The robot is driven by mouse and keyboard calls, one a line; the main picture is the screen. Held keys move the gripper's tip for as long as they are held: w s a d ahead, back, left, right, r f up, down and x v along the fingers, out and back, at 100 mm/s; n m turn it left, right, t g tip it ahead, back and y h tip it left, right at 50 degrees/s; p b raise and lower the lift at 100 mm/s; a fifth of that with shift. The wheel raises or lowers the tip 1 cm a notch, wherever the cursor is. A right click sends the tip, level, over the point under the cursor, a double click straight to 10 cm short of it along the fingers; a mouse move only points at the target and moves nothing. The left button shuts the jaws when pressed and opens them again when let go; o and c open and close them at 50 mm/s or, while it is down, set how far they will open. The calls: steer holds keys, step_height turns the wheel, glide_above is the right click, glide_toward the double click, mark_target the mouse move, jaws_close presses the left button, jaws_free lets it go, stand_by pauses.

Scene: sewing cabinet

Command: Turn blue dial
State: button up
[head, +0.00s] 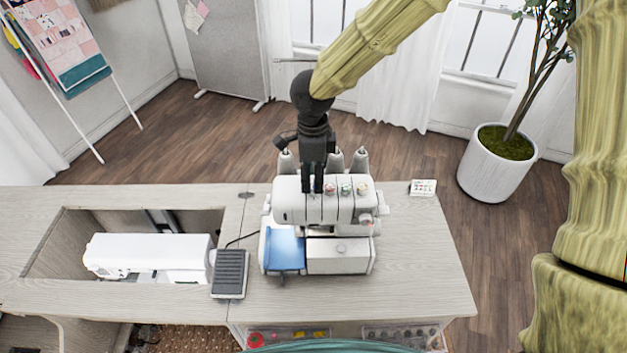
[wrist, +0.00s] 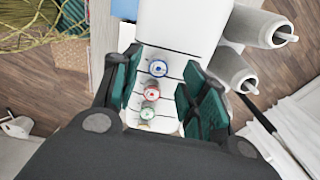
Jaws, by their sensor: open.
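The blue dial (wrist: 158,68) is on the white front of the sewing machine (head: 290,212), in a row with a red dial (wrist: 151,93) and a green dial (wrist: 147,113). My gripper (head: 312,189) points down over the left part of the dial row. In the wrist view its two green-padded fingers (wrist: 163,62) are apart, with the blue dial showing between the tips. I see no contact with the dial. In the head view the gripper hides the blue dial, while the red dial (head: 330,190) and green dial (head: 346,188) show to its right.
Thread cones (head: 360,160) stand behind the machine. A foot pedal (head: 230,273) and a second white sewing machine (head: 150,252) are to the left. A small card (head: 423,188) lies at the table's back right. The table top (head: 425,265) is clear right of the machine.

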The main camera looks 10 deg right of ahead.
steer(key=shift+s+d+f, duration=0.1)
steer(key=shift+f, duration=1.45)
steer(key=shift+p, duration=0.3)
jaws_close()
